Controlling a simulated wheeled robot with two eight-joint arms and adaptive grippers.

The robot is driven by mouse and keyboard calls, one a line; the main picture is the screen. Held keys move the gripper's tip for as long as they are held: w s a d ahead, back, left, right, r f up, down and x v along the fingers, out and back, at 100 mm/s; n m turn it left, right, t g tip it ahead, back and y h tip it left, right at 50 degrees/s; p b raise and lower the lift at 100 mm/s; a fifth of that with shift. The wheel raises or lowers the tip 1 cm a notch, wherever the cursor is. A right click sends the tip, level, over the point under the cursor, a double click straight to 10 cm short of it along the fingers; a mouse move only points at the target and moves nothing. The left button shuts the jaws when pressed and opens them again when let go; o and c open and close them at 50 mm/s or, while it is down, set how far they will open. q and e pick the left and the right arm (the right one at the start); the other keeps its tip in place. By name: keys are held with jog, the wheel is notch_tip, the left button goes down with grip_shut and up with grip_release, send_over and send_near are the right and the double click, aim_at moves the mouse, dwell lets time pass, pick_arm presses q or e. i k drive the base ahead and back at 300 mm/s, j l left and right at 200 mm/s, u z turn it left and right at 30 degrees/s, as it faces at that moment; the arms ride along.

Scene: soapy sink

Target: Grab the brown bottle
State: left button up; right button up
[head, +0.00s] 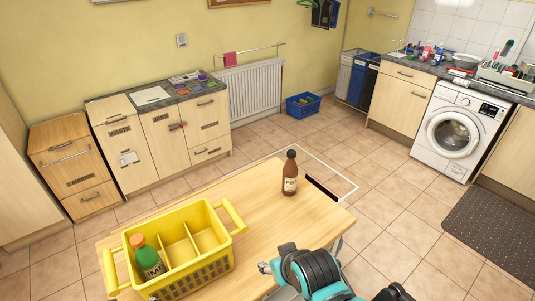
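The brown bottle (290,178) stands upright on the wooden table (262,222), near its far right edge. It has a dark cap and a pale label. My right arm reaches in from the bottom edge, right of centre. What seems to be its gripper (265,267) is at the table's near right side, apart from the bottle and nearer to me. Its fingers are too small and partly hidden to tell open from shut. My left gripper is not in view.
A yellow divided basket (222,262) with raised handles stands on the table's left, holding a green bottle (149,258) with an orange cap. The tabletop between basket and brown bottle is clear. Cabinets, a radiator (250,90) and a washing machine (452,133) stand farther off.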

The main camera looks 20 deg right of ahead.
aim_at(290, 169)
jog(key=l+z, duration=0.1)
jog(key=l, duration=0.45)
jog(key=i+l, duration=0.1)
jog(key=l, duration=0.45)
jog(key=l+z, duration=0.15)
jog(key=l, duration=0.35)
jog(key=i+l, duration=0.15)
jog(key=l, duration=0.4)
jog(key=k+z, duration=0.05)
